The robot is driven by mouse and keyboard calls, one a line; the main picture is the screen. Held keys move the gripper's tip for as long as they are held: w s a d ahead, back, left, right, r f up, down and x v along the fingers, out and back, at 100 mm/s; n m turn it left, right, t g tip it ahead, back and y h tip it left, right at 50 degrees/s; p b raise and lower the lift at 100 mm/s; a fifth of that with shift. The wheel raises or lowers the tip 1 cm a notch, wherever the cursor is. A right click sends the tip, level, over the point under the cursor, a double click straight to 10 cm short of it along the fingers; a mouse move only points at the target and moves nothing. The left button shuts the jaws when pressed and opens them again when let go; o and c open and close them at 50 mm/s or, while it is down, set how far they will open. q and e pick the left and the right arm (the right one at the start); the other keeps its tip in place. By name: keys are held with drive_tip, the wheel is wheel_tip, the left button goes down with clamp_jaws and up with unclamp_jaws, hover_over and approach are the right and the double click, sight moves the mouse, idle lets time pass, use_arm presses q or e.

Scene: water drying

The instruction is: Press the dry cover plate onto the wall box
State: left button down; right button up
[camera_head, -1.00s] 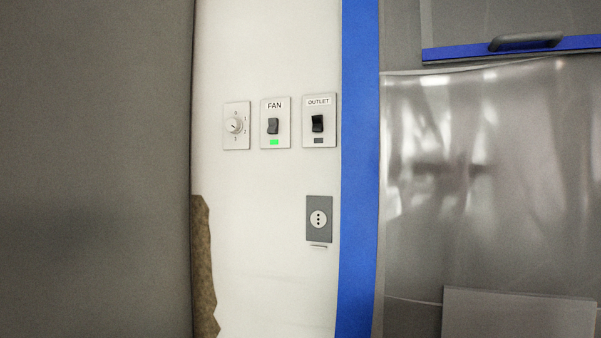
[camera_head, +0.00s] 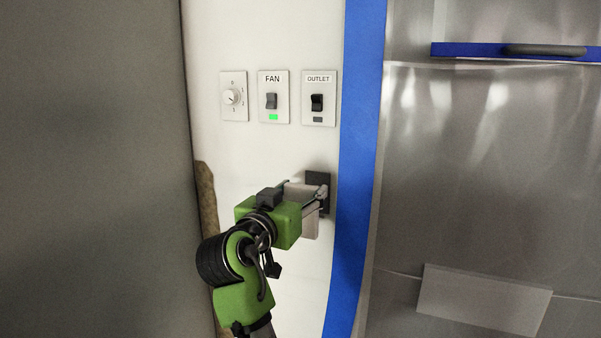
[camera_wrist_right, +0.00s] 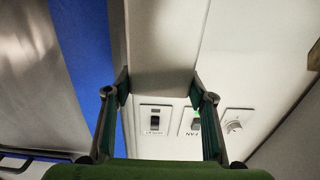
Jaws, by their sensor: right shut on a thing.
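The wall box (camera_head: 318,179) shows as a dark grey square on the white wall below the OUTLET switch. Its lower part and its socket face are hidden behind my gripper and a pale plate. My right gripper (camera_head: 318,197) is in front of it, shut on the pale cover plate (camera_head: 311,226). In the right wrist view the plate (camera_wrist_right: 165,82) fills the space between the two fingers. I cannot tell whether the plate touches the box. My left gripper is not in view.
Above the box are the OUTLET switch (camera_head: 318,98), the FAN switch (camera_head: 273,97) with a green light, and a dial (camera_head: 233,97). A blue strip (camera_head: 357,150) borders the wall at right, beside a shiny metal panel (camera_head: 480,170). A dark grey surface (camera_head: 90,170) stands at left.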

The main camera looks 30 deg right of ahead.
sight(317, 173)
drive_tip(key=shift+r, duration=0.3)
drive_tip(key=shift+f, duration=0.1)
drive_tip(key=shift+w+d, duration=0.3)
drive_tip(key=shift+x, duration=3.1)
drive_tip(key=shift+r, duration=0.25)
drive_tip(key=shift+w+d, duration=0.2)
drive_tip(key=shift+d, duration=0.1)
drive_tip(key=shift+a, duration=0.1)
